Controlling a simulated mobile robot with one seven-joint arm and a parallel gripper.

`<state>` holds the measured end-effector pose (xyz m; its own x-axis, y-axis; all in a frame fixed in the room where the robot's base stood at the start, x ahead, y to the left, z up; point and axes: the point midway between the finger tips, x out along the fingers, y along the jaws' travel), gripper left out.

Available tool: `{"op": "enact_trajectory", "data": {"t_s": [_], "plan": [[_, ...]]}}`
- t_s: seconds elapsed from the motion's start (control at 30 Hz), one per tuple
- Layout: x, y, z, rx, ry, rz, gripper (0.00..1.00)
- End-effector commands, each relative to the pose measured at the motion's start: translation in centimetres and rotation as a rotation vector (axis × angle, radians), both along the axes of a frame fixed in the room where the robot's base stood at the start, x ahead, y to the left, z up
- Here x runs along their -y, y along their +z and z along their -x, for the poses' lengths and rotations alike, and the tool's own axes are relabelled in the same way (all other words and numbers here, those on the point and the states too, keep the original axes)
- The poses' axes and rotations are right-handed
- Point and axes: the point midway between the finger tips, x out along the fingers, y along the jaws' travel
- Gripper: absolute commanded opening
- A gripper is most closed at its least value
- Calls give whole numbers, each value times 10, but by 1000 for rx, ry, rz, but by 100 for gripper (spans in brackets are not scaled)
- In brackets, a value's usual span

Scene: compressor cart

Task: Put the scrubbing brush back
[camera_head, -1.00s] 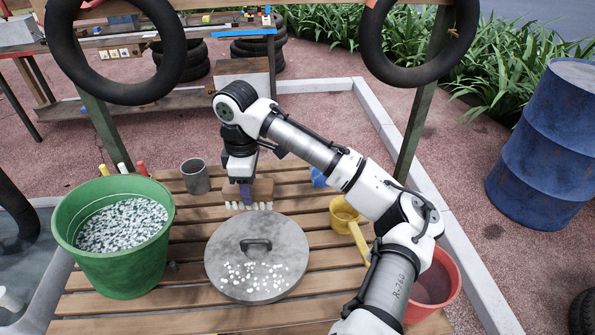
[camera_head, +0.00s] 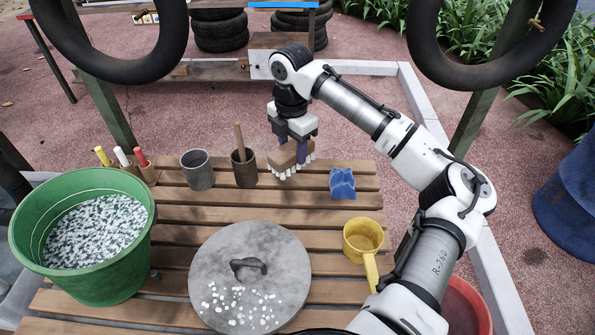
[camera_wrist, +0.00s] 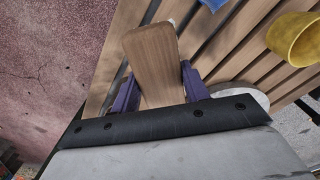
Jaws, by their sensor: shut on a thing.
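My gripper (camera_head: 290,147) is shut on the scrubbing brush (camera_head: 283,157), a wooden block with pale bristle tufts pointing down. It holds the brush above the back of the slatted wooden table (camera_head: 315,190), just right of a brown cup (camera_head: 244,178) with a wooden stick standing in it. In the wrist view, the brush's wooden top (camera_wrist: 152,62) sits between the two purple fingers; its bristles are hidden there.
A grey metal cup (camera_head: 197,172) stands left of the brown cup. A blue crumpled piece (camera_head: 342,183) lies to the right. Tyres hang above.

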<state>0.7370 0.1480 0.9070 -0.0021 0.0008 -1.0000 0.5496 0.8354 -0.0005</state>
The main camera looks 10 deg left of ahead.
Motion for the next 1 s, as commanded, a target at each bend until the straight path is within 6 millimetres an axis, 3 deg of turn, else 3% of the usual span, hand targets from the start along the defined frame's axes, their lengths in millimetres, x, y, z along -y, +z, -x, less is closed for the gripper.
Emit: {"op": "enact_trajectory", "data": {"t_s": [0.13, 0.57, 0.93, 0.97, 1.0], "plan": [[1, -24, 0, -1, -2, 1, 24], [1, -70, 0, -1, -3, 1, 24], [0, -76, 0, 1, -3, -1, 24], [0, -76, 0, 0, -3, 0, 49], [0, -75, 0, 0, -3, 0, 54]]}}
